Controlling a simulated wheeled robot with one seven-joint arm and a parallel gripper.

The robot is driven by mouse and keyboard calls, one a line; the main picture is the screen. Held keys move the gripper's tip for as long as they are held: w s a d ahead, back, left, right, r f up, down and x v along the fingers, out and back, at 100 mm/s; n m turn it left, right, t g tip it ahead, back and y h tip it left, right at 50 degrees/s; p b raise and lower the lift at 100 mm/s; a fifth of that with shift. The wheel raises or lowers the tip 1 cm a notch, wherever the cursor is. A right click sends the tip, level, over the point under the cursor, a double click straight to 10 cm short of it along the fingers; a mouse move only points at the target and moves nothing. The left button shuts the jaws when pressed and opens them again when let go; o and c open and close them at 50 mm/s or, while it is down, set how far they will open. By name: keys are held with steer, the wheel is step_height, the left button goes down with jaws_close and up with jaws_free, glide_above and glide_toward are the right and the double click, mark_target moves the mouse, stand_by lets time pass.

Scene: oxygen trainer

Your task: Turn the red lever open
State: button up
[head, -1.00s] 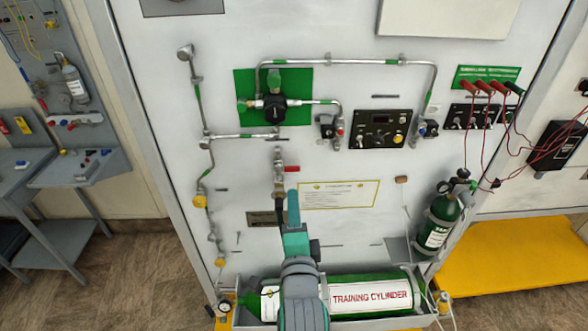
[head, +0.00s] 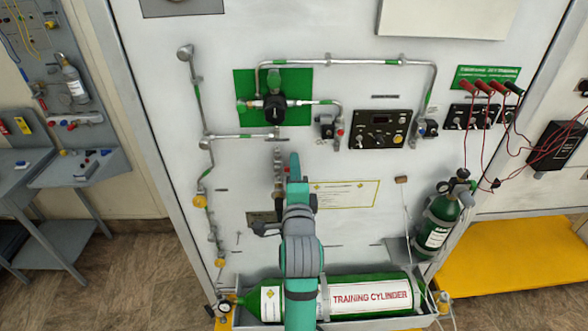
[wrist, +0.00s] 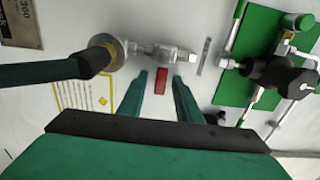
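The red lever (wrist: 162,91) shows in the wrist view, sticking out across the line of its pipe from the silver valve (wrist: 166,54). My gripper (wrist: 159,77) is open, with one green finger on each side of the lever in the picture. I see a gap between the lever and each finger; whether the fingers reach to its depth I cannot tell. In the head view my gripper (head: 294,160) points up at the panel just right of the valve (head: 278,163) and hides the lever there.
A black hose end (wrist: 96,58) joins the pipe beside the valve. The green plate with a black regulator (head: 274,110) is above. A yellow-edged notice (head: 347,195) is at the right. The green training cylinder (head: 352,297) lies below, and a small green cylinder (head: 438,222) stands further right.

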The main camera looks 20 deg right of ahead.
steer(key=shift+w, duration=0.25)
jaws_close()
